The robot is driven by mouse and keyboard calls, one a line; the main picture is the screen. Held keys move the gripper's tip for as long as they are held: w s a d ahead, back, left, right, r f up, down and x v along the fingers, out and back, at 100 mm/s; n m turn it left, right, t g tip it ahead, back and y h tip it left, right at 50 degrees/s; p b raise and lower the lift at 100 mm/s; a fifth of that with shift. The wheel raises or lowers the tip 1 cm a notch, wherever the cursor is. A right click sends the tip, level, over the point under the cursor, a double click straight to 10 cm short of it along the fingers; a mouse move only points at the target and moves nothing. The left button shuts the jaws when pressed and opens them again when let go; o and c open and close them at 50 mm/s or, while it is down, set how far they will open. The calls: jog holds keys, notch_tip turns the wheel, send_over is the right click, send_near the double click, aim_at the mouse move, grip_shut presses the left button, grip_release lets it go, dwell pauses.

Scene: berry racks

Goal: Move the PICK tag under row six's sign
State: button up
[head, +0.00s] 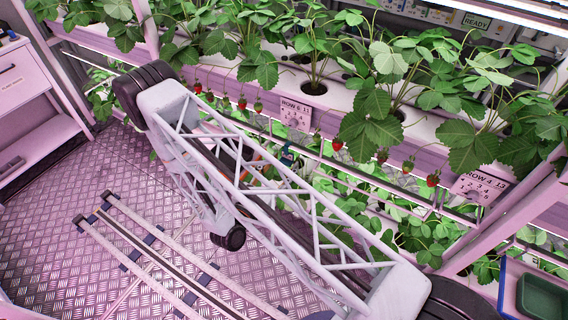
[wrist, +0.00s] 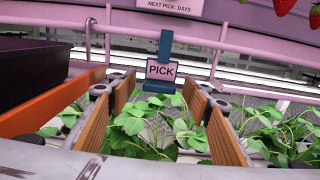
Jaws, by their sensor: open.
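The PICK tag (wrist: 161,71) is a pale plate with dark lettering on a blue holder (wrist: 166,46). It stands upright in the wrist view, in front of a horizontal rail. In the head view its blue part (head: 287,156) shows just below the row six sign (head: 296,112), partly behind my arm's lattice. My gripper (wrist: 161,88) is open, its orange-brown ribbed fingers on either side of the tag's line. The tag appears beyond or level with the fingertips; I cannot tell which. In the head view my gripper is mostly hidden behind the arm.
Strawberry plants (head: 378,120) with hanging berries line the upper gutter; more leaves (wrist: 150,125) lie below my fingers. Another row sign (head: 478,187) is at right. A green bin (head: 542,297) stands lower right.

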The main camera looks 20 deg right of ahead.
jog(key=v, duration=1.1)
dwell(0.5)
jog(key=shift+s+a, duration=0.1)
jog(key=shift+r, duration=0.1)
dwell(0.4)
jog(key=s+d+r+m+g, duration=0.3)
jog(key=d+r+m+g, duration=0.2)
jog(key=r, duration=0.5)
jog(key=s+d+r+m+g, duration=0.4)
jog(key=d+r+m, duration=0.1)
jog(key=r, duration=0.5)
jog(key=s+d+r+m+g, duration=0.3)
jog(key=d+r+m+g, duration=0.2)
jog(key=r, duration=0.5)
jog(key=shift+s+d+r+m+y, duration=0.55)
jog(key=shift+s+r+m+y, duration=3.55)
jog(key=shift+s+r, duration=3.35)
jog(key=s+a+r+m+t+y, duration=0.3)
jog(key=s+a+r+t+y, duration=0.1)
jog(key=s, duration=0.4)
jog(key=shift+s+a+r+m+t+y, duration=0.3)
jog(key=shift+a+r+t, duration=0.45)
jog(key=shift+r, duration=0.65)
